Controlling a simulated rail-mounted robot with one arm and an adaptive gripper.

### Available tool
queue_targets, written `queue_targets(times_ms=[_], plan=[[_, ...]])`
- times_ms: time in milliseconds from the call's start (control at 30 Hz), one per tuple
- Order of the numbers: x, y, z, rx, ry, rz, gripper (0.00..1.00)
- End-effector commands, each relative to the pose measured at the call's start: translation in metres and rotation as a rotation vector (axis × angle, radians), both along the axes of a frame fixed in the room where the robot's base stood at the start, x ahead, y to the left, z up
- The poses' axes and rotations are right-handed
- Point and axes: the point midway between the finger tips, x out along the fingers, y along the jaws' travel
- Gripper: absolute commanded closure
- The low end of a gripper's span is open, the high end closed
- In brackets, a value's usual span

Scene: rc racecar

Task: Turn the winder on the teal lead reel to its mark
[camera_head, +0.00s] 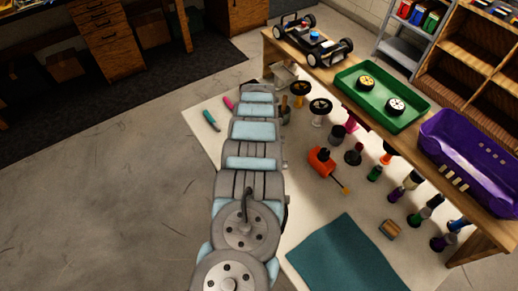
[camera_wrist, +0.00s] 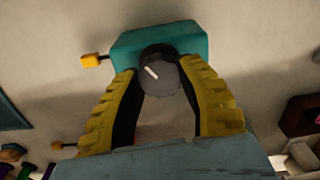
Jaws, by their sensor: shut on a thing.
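The teal lead reel (camera_wrist: 185,40) is in the upper middle of the wrist view, on a pale surface. Its round grey winder (camera_wrist: 165,85) faces the camera and carries a short white line, tilted down to the right. My gripper (camera_wrist: 158,74) has its yellow ridged fingers closed on both sides of the winder. A yellow piece (camera_wrist: 92,60) sticks out at the reel's left. I cannot make out a separate mark on the reel. In the head view my arm hides the reel and the gripper.
The pale sheet holds a teal cloth (camera_head: 345,258), an orange tool (camera_head: 320,161), several bottles and a wooden block (camera_head: 390,229). A wooden bench at the right bears a racecar (camera_head: 312,40), a green tray (camera_head: 352,98) and a purple car body (camera_head: 470,160). Bare floor lies left.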

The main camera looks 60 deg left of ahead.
Motion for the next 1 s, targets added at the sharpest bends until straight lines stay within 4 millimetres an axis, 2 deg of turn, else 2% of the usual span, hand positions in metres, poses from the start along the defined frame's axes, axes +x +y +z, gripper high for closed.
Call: queue_targets(times_ms=[200,233,267,633,1000], plan=[[0.000,-0.001,-0.001,-0.002,0.001,0.003,0.98],[0.000,-0.001,-0.001,-0.001,0.002,0.003,0.53],[0.000,-0.001,-0.001,-0.001,0.002,0.003,0.44],[0.000,0.000,0.001,0.001,0.000,0.002,0.42],[0.000,0.001,0.024,0.002,-0.001,0.002,0.42]])
